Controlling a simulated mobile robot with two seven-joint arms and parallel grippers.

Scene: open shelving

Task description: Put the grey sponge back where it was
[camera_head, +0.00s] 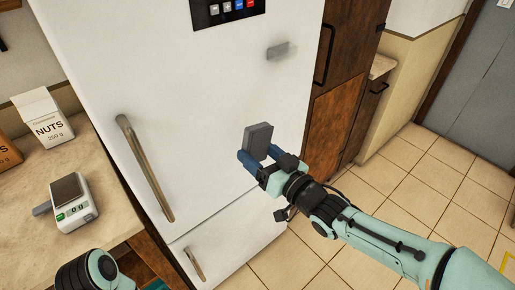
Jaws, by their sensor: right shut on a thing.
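The grey sponge (257,140) is a small dark grey block, held upright and slightly tilted in front of the white fridge door. My right gripper (265,158) is shut on it, with its blue fingers around the lower part of the sponge. The right arm comes in from the lower right. Part of my left arm shows at the bottom left, but the fingers of my left gripper cannot be made out.
The white fridge (215,80) fills the middle, with a long metal handle (146,167). A counter (30,240) at left holds a scale (75,206) and a nuts box (45,120). Brown cabinets (335,110) stand at right; tiled floor (420,190) is clear.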

